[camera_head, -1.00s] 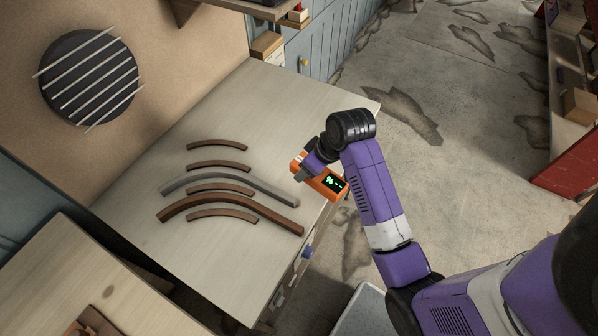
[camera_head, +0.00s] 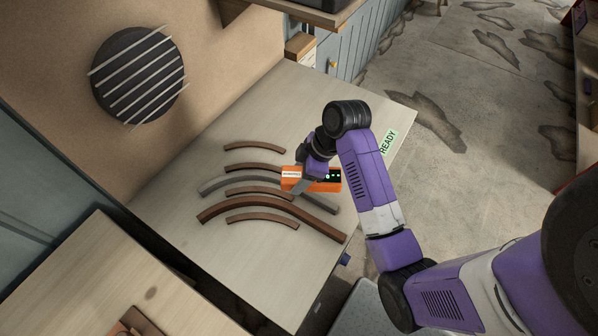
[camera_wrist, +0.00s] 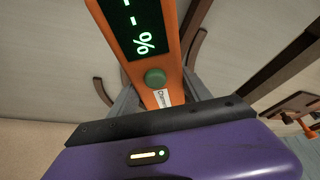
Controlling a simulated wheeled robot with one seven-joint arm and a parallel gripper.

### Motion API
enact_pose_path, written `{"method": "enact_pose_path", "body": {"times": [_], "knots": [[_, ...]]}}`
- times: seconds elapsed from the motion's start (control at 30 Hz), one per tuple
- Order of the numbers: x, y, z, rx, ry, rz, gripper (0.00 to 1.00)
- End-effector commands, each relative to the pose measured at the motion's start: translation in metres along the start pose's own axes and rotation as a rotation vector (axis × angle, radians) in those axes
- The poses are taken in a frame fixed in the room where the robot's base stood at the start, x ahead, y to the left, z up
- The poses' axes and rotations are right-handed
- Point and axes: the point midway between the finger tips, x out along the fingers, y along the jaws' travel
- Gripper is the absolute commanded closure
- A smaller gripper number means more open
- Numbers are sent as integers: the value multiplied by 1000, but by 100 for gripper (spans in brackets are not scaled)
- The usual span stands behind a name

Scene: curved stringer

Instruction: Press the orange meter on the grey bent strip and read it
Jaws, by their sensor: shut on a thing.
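My gripper (camera_head: 300,187) is shut on the orange meter (camera_head: 291,184) and holds it over the right half of the curved strips. The grey bent strip (camera_head: 213,184) lies on the bench among brown ones. Its middle is partly hidden by the meter and gripper, and its right end (camera_head: 326,204) shows beyond them. I cannot tell whether the meter touches it. In the wrist view the meter (camera_wrist: 172,72) stands between my fingers, with a dark display (camera_wrist: 138,25) reading dashes and a percent sign, and a green button (camera_wrist: 155,77).
Several brown curved strips (camera_head: 262,214) lie close on both sides of the grey one. A pale "READY" sign (camera_head: 388,141) shows near the bench's right edge. The bench (camera_head: 210,265) is bare at the front. A round vent (camera_head: 139,76) is on the wall.

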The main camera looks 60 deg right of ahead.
Motion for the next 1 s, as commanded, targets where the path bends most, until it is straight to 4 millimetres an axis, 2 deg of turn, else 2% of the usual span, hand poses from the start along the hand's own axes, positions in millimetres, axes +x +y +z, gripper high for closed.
{"method": "enact_pose_path", "body": {"times": [0.4,1.0], "knots": [[38,0,16,1,0,1,84],[42,0,18,1,0,1,84]]}}
